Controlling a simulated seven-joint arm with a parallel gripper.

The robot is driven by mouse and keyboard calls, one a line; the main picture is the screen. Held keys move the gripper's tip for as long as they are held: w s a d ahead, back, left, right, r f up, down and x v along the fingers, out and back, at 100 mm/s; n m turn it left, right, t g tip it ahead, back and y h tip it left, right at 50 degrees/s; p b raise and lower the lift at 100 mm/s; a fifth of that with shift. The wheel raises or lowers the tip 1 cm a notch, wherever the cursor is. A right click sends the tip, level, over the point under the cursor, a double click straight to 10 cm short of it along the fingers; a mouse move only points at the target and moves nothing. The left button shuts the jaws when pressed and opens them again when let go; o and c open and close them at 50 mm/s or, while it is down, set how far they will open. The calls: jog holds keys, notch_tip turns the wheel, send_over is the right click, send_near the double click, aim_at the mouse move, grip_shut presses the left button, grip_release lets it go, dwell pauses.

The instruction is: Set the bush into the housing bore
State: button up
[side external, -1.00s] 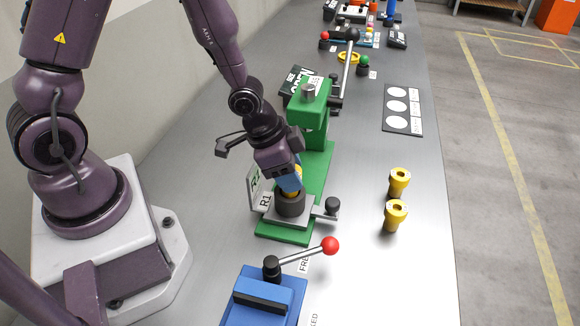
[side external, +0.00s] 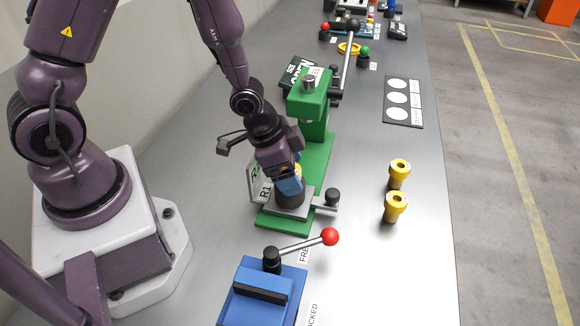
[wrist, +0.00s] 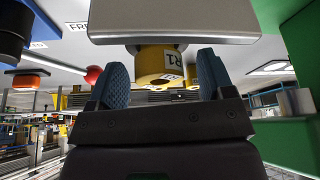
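A yellow bush (side external: 298,170) is at the dark housing (side external: 289,196) on the grey plate (side external: 270,206) of the green press, mostly behind my gripper (side external: 287,182) in the side view. How deep it sits in the bore is hidden. In the wrist view, the bush (wrist: 160,62), marked R1, shows its hollow end between the blue fingertips of my gripper (wrist: 162,80). Gaps show on both sides of it, so my gripper looks open around the bush without holding it. The grey plate (wrist: 175,22) fills the top of the wrist view.
Two yellow bushes (side external: 399,173) (side external: 395,207) stand to the right. The green press (side external: 312,100) rises just behind the housing. A blue fixture (side external: 262,292) with a red-knobbed lever (side external: 329,237) is in front. A panel with white circles (side external: 397,100) lies at the right edge.

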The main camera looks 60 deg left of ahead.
jog(key=shift+r, duration=0.1)
jog(key=v, duration=0.7)
dwell(0.4)
jog(key=shift+s+a+r, duration=0.1)
jog(key=shift+r, duration=0.05)
jog(key=s+a+r+n+g+y, duration=0.35)
jog(key=s+a+r+n, duration=0.2)
jog(key=a, duration=0.25)
jog(key=s+d+r+t, duration=0.2)
jog(key=r, duration=0.5)
jog(key=s+d+r+t+h, duration=0.1)
jog(key=s+d+r+t, duration=0.2)
jog(key=r, duration=0.4)
jog(key=shift+r, duration=0.15)
